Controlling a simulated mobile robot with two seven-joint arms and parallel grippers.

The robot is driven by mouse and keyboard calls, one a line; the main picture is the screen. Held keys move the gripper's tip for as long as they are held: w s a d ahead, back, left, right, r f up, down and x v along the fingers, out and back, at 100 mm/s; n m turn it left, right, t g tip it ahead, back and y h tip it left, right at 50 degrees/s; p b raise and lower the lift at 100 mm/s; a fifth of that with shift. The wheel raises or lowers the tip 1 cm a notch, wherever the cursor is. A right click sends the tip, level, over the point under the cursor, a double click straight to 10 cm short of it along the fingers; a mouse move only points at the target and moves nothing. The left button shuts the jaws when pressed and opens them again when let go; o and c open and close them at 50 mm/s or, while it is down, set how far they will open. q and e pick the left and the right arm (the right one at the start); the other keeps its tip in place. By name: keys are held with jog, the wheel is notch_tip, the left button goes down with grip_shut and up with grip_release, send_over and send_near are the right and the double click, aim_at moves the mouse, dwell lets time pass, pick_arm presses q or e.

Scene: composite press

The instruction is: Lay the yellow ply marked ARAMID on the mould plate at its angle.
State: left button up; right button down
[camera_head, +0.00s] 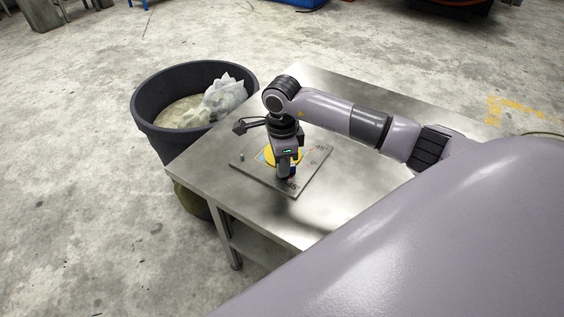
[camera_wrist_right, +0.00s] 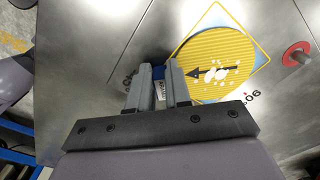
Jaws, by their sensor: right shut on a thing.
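The yellow ply (camera_wrist_right: 232,45) is a round, ribbed disc with a black arrow and white marks; I cannot read a name on it. It is over the grey mould plate (camera_head: 315,169), inside a yellow outline, with light blue showing at its edges. The arrow points left in the wrist view, towards my fingers. In the head view the ply (camera_head: 269,158) is partly behind my right gripper (camera_head: 286,172). My right gripper (camera_wrist_right: 160,88) is shut at the ply's edge, on what looks like its blue tab (camera_wrist_right: 158,73). I cannot tell whether the ply lies fully flat. My left gripper is out of view.
A dark bin (camera_head: 146,112) with pale crumpled waste stands on the floor at the table's left.

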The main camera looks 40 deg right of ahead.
jog(key=shift+f, duration=0.15)
jog(key=c, duration=1.1)
grip_release()
jog(key=shift+o, duration=0.2)
jog(key=shift+r, duration=0.35)
notch_tip(320, 180, up, 12)
jog(key=shift+f, duration=0.15)
